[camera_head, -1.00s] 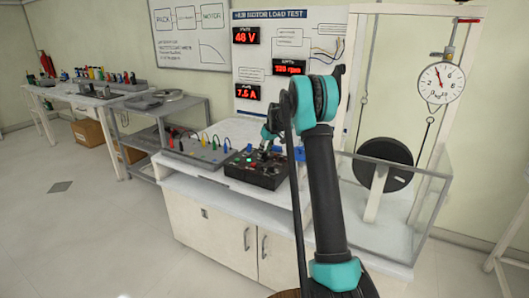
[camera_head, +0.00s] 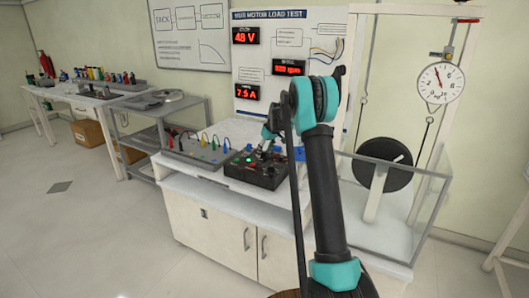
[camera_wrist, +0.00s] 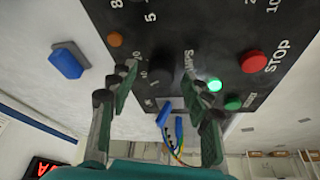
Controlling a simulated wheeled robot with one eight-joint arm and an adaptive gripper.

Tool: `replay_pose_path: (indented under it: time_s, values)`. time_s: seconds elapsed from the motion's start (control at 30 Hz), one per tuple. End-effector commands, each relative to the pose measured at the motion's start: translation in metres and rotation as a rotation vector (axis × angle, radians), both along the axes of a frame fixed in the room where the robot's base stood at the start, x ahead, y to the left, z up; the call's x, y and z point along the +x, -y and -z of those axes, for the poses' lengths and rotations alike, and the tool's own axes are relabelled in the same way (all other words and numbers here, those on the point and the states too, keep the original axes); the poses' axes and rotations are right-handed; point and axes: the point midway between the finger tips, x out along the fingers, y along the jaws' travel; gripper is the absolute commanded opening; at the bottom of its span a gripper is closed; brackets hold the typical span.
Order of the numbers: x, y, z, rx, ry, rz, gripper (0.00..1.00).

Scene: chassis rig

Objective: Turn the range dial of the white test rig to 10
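The white test rig (camera_head: 215,222) stands ahead with a black control box (camera_head: 238,171) on its top. In the wrist view the black panel (camera_wrist: 222,22) shows printed numbers, partly cut off, and a dark round knob (camera_wrist: 160,67) near its lower middle. My gripper (camera_wrist: 160,66) has its two fingers apart, one on each side of this knob. I cannot tell whether they touch it. The knob's pointer and setting are not readable. In the head view my gripper (camera_head: 266,148) is over the box and hides part of it.
Cables (camera_head: 205,140) stand left of the box. A clear-walled enclosure (camera_head: 385,205) with a black wheel is to the right.

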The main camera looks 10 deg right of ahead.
Motion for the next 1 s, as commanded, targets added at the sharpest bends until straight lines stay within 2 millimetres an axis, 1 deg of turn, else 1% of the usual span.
replay_pose_path:
  time_s: [0.2,0.33,0.47,0.7,0.83,1.0]
  values:
    - [-0.001,0.000,-0.002,0.000,0.000,0.000,0.49]
    - [-0.004,0.003,-0.012,0.000,0.000,0.001,0.49]
    - [-0.012,0.008,-0.033,0.000,0.000,0.001,0.49]
    - [-0.028,0.018,-0.078,0.000,0.000,0.001,0.49]
    - [-0.034,0.021,-0.096,0.000,0.000,0.001,0.49]
    - [-0.038,0.024,-0.109,0.000,0.000,0.001,0.49]
